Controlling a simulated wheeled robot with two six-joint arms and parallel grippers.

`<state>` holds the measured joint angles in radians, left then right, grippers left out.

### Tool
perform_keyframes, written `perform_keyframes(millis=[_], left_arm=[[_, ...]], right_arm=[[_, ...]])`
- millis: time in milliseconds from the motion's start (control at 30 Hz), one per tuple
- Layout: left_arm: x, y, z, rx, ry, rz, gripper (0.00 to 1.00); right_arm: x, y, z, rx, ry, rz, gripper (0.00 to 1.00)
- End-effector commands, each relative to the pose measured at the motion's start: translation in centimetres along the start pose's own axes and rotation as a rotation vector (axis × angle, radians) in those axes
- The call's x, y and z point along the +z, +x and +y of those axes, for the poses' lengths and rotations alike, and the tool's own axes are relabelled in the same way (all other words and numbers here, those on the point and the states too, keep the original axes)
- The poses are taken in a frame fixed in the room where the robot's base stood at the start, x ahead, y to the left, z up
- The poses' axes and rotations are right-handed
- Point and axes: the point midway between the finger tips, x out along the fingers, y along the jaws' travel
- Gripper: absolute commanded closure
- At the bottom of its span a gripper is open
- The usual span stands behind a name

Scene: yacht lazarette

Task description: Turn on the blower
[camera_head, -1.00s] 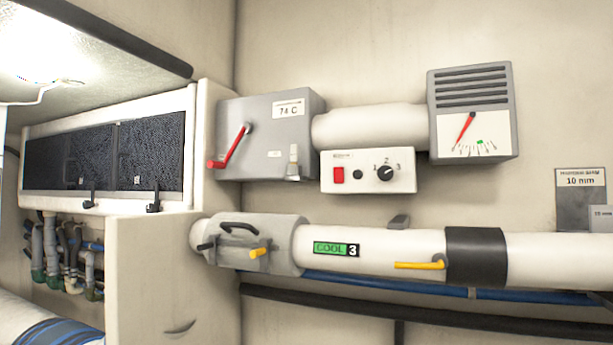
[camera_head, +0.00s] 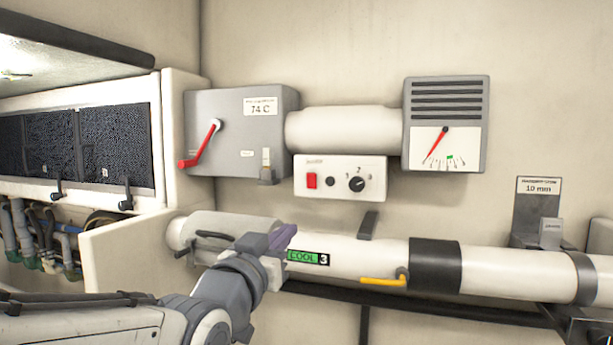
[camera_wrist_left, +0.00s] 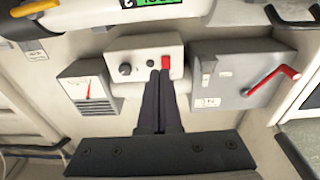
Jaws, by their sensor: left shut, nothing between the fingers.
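My left gripper (camera_head: 287,238) is shut and empty, in front of the white pipe, below the box in the head view. In the upside-down left wrist view, the shut fingertips (camera_wrist_left: 160,74) overlap the box's edge beside the red switch (camera_wrist_left: 166,62). I cannot tell whether they touch it. The switch's position is unclear. My right gripper is not in view.
A grey box (camera_head: 228,140) with a red lever and a 74 C label is left of the control box. A grilled gauge box (camera_head: 445,125) is to the right. The white pipe (camera_head: 345,258) with a yellow handle (camera_head: 380,281) runs below.

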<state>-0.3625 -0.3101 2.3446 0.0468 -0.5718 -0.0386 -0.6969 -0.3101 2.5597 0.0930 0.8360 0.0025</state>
Motion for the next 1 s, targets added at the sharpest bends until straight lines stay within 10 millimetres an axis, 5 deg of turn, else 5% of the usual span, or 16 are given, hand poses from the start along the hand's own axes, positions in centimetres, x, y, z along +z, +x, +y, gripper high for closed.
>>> perform_keyframes(millis=[33, 167, 533, 867, 1000], left_arm=[[-1.9, 0.1, -0.5, -0.012, 0.003, 0.046, 1.00], [-3.5, 0.1, -0.9, -0.024, 0.007, 0.103, 1.00], [-3.3, 0.3, -0.9, -0.023, 0.007, 0.104, 1.00], [-3.1, 2.6, -0.9, -0.023, 0.007, 0.105, 1.00], [-4.2, 5.2, -1.0, -0.023, 0.008, 0.097, 1.00]], right_arm=[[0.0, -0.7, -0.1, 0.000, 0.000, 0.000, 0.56], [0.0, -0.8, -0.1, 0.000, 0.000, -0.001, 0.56], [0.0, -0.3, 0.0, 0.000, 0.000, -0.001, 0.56], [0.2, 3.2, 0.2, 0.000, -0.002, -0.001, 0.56], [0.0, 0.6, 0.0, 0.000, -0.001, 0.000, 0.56]])
